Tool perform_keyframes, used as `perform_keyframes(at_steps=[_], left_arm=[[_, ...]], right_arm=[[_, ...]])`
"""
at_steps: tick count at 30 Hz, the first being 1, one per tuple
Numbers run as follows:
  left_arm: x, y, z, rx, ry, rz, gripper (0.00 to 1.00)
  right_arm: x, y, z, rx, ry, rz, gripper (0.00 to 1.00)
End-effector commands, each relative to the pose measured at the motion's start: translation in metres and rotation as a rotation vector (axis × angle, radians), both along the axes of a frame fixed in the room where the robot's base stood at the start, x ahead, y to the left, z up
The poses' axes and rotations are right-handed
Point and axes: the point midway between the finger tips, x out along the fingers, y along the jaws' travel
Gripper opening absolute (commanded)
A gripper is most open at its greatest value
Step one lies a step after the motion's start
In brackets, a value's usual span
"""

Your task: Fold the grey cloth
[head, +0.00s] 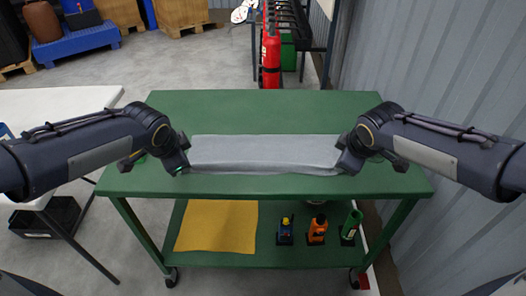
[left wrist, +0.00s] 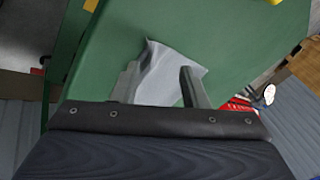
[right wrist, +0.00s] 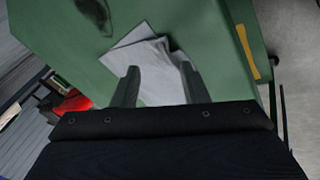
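The grey cloth (head: 265,152) lies as a wide, shallow strip on the green table top, with a crease or raised fold along its near edge. My left gripper (head: 182,168) is at its left end and my right gripper (head: 347,165) at its right end, both near the front edge. In the left wrist view, the fingers (left wrist: 160,72) stand apart with cloth (left wrist: 165,72) showing between and beyond them. In the right wrist view, the fingers (right wrist: 160,70) also stand apart over the cloth (right wrist: 150,60), which shows overlapping layers. The cloth's end corners are hidden by my grippers in the head view.
The green cart top (head: 270,110) is clear behind and in front of the cloth. Its lower shelf holds a yellow cloth (head: 218,226) and several bottles, including an orange one (head: 317,229). A white table (head: 50,105) stands left; a corrugated wall (head: 440,70) is close on the right.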

Motion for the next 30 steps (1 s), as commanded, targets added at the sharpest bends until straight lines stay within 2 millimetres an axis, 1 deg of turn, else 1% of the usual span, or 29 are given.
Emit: perform_keyframes(at_steps=[1, 12, 16, 23, 27, 30], left_arm=[[-0.005, 0.000, 0.008, 0.000, -0.004, 0.000, 0.40], [-0.041, 0.000, 0.052, 0.000, -0.004, 0.000, 0.40], [-0.047, 0.000, 0.059, 0.000, -0.002, 0.000, 0.40], [-0.048, 0.000, 0.060, 0.000, 0.000, 0.000, 0.40], [-0.046, -0.002, 0.059, 0.000, -0.001, -0.007, 0.22], [-0.042, -0.008, 0.058, -0.001, -0.003, -0.027, 0.09]], right_arm=[[-0.005, 0.000, 0.008, 0.001, -0.004, 0.000, 0.40], [-0.041, 0.000, 0.052, 0.002, -0.005, 0.001, 0.40], [-0.047, 0.000, 0.059, 0.001, -0.003, 0.000, 0.40], [-0.048, 0.000, 0.060, -0.001, -0.001, 0.001, 0.40], [-0.046, 0.002, 0.059, 0.000, -0.002, 0.007, 0.22], [-0.042, 0.007, 0.058, 0.001, -0.004, 0.027, 0.09]])
